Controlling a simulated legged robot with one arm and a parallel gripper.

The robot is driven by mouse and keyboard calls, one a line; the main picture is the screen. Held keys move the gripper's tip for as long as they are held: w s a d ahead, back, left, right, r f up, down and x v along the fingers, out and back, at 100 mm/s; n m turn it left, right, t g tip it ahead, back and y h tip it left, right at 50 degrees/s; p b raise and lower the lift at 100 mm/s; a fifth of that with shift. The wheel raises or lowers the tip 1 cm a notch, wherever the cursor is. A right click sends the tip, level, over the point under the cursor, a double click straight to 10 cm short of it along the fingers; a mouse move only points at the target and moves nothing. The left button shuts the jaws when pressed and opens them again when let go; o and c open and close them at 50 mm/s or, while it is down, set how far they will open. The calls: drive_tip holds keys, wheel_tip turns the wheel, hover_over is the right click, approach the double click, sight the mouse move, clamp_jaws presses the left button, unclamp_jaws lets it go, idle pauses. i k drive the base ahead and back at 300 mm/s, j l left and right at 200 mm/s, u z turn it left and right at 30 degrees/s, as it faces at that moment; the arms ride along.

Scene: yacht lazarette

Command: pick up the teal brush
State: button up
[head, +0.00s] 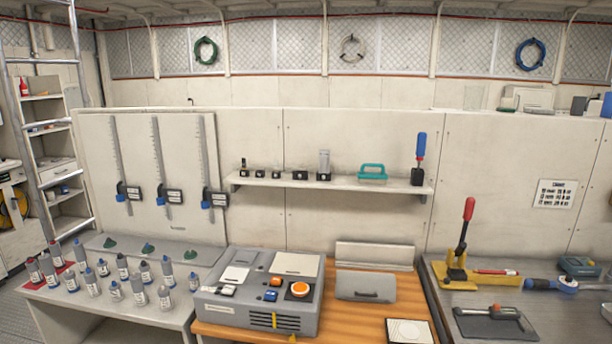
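The teal brush (372,173) lies on the wall shelf (330,183), right of its middle. It has a teal handle on top and a paler strip below, seemingly the bristles, resting on the shelf. A small dark block with a grey upright part (324,165) stands to its left with a gap between. A blue-handled tool in a black base (419,158) stands to its right, also apart from it. Nothing covers the brush. My gripper is not in the head view.
Below the shelf are a grey control box (262,312) and a grey lidded case (366,286) on a wooden top (345,320). Several bottles (140,285) crowd the left bench. A red-handled yellow clamp (461,250) stands on the right bench. Space just above the brush is clear.

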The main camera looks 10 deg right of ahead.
sight(363, 177)
drive_tip(key=z, duration=4.15)
drive_tip(key=u, duration=3.6)
drive_tip(key=i+l+u, duration=0.2)
drive_tip(key=i, duration=0.45)
drive_tip(key=i+j, duration=0.05)
drive_tip(key=j, duration=0.05)
